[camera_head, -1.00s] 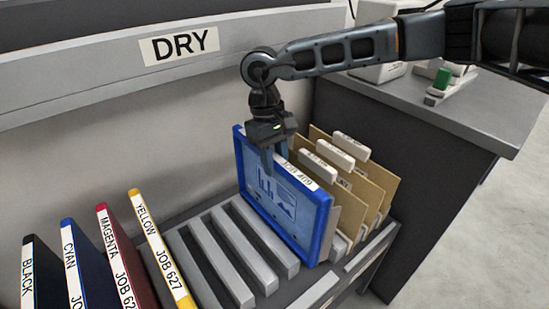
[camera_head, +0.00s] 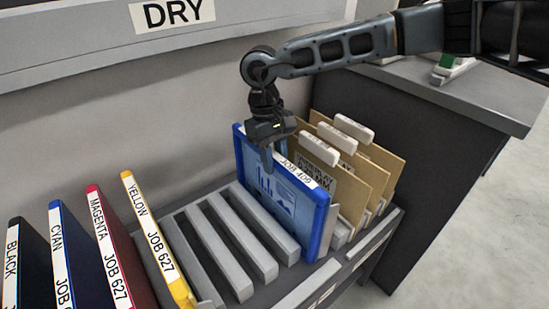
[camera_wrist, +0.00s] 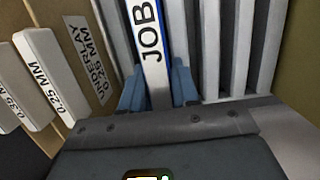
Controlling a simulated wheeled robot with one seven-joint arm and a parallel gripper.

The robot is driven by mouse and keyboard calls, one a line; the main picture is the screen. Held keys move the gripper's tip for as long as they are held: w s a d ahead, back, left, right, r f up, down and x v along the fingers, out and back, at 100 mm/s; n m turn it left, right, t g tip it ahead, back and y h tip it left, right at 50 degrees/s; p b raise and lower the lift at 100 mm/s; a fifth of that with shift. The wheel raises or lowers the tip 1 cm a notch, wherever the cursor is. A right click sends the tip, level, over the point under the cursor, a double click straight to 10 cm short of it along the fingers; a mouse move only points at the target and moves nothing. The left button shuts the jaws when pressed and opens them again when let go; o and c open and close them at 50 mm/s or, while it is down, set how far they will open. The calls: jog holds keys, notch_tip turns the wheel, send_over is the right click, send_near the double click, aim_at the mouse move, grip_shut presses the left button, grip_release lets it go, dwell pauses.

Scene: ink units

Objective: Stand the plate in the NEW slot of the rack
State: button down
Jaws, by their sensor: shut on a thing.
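A blue-framed plate (camera_head: 283,195) with a white label reading JOB 409 stands upright in the rack (camera_head: 218,240). My gripper (camera_head: 268,160) is shut on its top edge. In the wrist view the plate's JOB label (camera_wrist: 151,50) lies between my two blue-grey fingers (camera_wrist: 158,88). The plate's lower edge is at the slots, but I cannot tell how deep it sits. I cannot read a NEW label in these views.
Several colour plates, among them the yellow one (camera_head: 158,240), stand at the left. Bare slots lie between it and the blue plate. Tan underlay sheets (camera_head: 340,190) with white tabs stand close at the right. A wall with a DRY sign (camera_head: 172,12) is behind.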

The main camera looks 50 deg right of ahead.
jog(key=shift+f+b, duration=0.4)
jog(key=shift+b, duration=0.05)
dwell(0.3)
jog(key=c, duration=0.8)
grip_release()
jog(key=shift+o, duration=0.2)
jog(key=shift+w+d+r+p, duration=0.1)
jog(key=shift+w+r, duration=0.15)
jog(key=shift+r, duration=1.05)
jog(key=shift+w+d+r+p, duration=0.15)
jog(key=shift+w+r, duration=0.1)
jog(key=shift+r, duration=1)
jog(key=shift+w+a+r+p, duration=0.1)
jog(key=shift+w+r, duration=0.15)
jog(key=shift+r, duration=1.05)
jog(key=shift+r, duration=0.1)
notch_tip(320, 180, up, 5)
jog(key=p, duration=0.2)
jog(key=shift+p, duration=0.4)
